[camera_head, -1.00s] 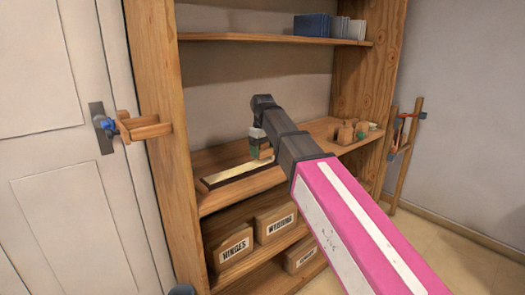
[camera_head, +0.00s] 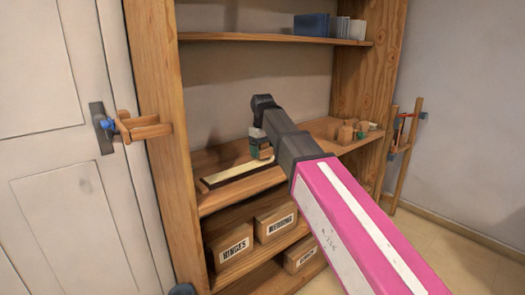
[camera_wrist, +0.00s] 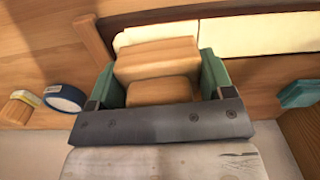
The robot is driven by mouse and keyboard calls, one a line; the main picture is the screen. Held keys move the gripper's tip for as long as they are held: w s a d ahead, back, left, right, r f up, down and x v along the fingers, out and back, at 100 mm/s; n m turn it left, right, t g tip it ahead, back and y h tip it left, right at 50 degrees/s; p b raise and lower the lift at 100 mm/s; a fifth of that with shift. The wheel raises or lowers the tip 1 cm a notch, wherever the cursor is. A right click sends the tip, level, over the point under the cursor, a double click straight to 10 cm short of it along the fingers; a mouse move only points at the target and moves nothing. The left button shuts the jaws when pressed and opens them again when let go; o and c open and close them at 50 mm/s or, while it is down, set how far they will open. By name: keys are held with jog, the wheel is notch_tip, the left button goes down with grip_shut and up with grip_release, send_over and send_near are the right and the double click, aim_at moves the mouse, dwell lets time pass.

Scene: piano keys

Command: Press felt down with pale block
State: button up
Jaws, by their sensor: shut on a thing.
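My gripper (camera_head: 260,150) is shut on a pale wooden block (camera_wrist: 155,58), which sits between its green fingers in the wrist view. The felt appears as a cream strip (camera_head: 232,173) in a dark-edged wooden base on the middle shelf. In the wrist view the cream strip (camera_wrist: 260,32) runs across behind the block, with a thin seam in it. The block is over the strip's right end in the head view and hides part of it. I cannot tell whether the block touches the felt.
The wooden shelf (camera_head: 212,160) carries small wooden and green items (camera_head: 347,132) at its right. A blue-rimmed roll (camera_wrist: 65,98) lies left of my gripper and a teal piece (camera_wrist: 300,94) lies right. Labelled boxes (camera_head: 232,246) stand below. Blue books (camera_head: 311,25) stand above.

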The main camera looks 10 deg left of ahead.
dwell(0.5)
jog(key=shift+r, duration=4)
